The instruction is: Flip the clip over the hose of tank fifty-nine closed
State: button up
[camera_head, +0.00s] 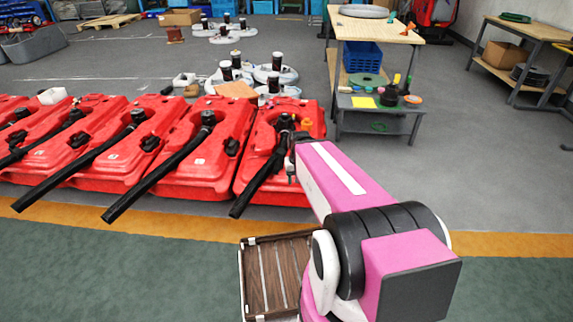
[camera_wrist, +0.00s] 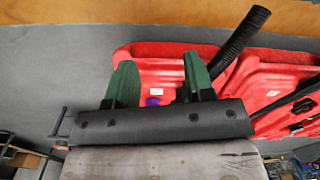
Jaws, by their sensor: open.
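Several red tanks (camera_head: 190,145) stand in a row on the floor, each with a black hose. The rightmost tank (camera_head: 318,122) has its hose (camera_head: 258,182) sloping down toward the front left. My arm reaches to this tank and hides part of its top. In the wrist view my gripper (camera_wrist: 160,80) is open, its two green fingers apart in front of a red tank (camera_wrist: 135,58). A ribbed black hose (camera_wrist: 240,40) rises to the right of the fingers. A small purple part (camera_wrist: 152,101) shows between them. I cannot make out a clip or read a tank number.
A wooden workbench (camera_head: 385,25) with a lower side shelf (camera_head: 370,122) of small items stands behind at the right. Round grey-white bases with black cylinders (camera_head: 277,62) stand behind the tanks.

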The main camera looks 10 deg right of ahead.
jog(key=w+f+m+y, duration=0.1)
jog(key=w+f, duration=0.1)
jog(key=shift+a+f+m+g+y, duration=0.15)
jog(key=shift+f+m+g+y, duration=0.15)
jog(key=shift+m+y, duration=0.1)
grip_shut()
jog(key=w+d+f+m+t+y, duration=0.1)
jog(key=w+d+f+m+y, duration=0.1)
jog(key=w+f+m+y, duration=0.8)
jog(key=w+d+f+m+t+y, duration=0.2)
jog(key=w+d+f+m+t, duration=0.1)
jog(key=w+d+m+t, duration=0.1)
jog(key=w+d+f+m+t+y, duration=0.2)
jog(key=w+d+m+t, duration=0.3)
jog(key=d, duration=0.5)
jog(key=shift+w+d+f+m+t+y, duration=0.2)
jog(key=shift+f+m+t+y, duration=0.25)
jog(key=shift+m+t, duration=1.05)
jog(key=shift+m+g, duration=0.3)
jog(key=shift+g, duration=0.1)
